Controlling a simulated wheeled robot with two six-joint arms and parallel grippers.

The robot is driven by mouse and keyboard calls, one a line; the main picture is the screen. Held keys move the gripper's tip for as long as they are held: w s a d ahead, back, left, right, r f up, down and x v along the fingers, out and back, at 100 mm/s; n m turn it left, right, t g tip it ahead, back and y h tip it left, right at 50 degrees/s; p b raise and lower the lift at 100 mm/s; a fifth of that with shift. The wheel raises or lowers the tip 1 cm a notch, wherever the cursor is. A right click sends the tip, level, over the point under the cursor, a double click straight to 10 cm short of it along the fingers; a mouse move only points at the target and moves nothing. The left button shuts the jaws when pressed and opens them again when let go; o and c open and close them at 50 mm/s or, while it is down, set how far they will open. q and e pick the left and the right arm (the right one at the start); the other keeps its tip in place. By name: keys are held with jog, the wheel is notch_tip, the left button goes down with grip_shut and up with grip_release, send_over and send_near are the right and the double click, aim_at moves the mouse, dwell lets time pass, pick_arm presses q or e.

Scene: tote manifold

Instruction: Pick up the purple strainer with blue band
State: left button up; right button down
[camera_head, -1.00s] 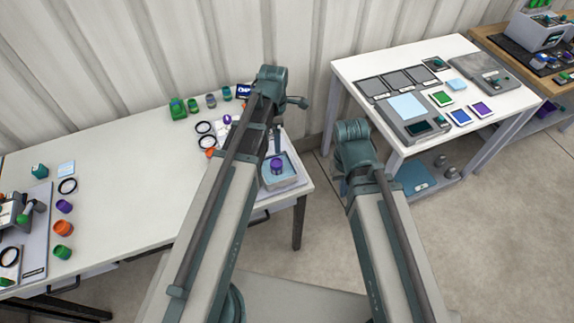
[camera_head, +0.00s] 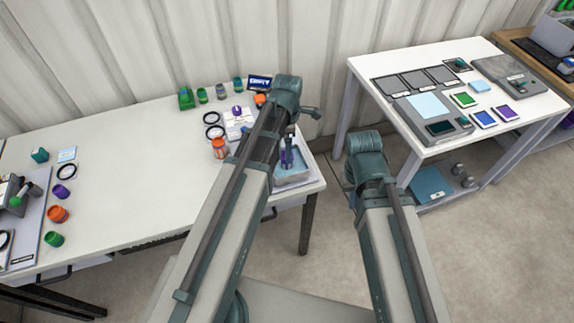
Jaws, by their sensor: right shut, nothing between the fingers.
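A purple piece (camera_head: 287,158) stands in a shallow grey tray with a light blue inside (camera_head: 294,180) at the right end of the left table; it looks like the strainer, but it is too small to make out a blue band. My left gripper (camera_head: 289,145) points down right at this piece, partly hidden by its own arm. I cannot tell whether its fingers are around it. My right gripper (camera_head: 345,182) is shut and empty, over the gap between the two tables, away from the piece.
Another purple piece (camera_head: 62,191) lies at the left of the long white table (camera_head: 130,200), near orange and green ones. An orange jar (camera_head: 219,149) and black rings stand left of my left arm. The right white table (camera_head: 400,65) holds panels and coloured squares. Mid-table is clear.

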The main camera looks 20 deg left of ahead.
pick_arm(q)
jog(key=shift+f, duration=0.1)
jog(key=f+b, duration=0.5)
jog(key=shift+s, duration=0.2)
grip_shut()
jog(key=shift+r, duration=0.2)
notch_tip(320, 180, up, 10)
jog(key=p, duration=1)
jog(key=shift+f, duration=0.1)
jog(key=shift+a, duration=0.15)
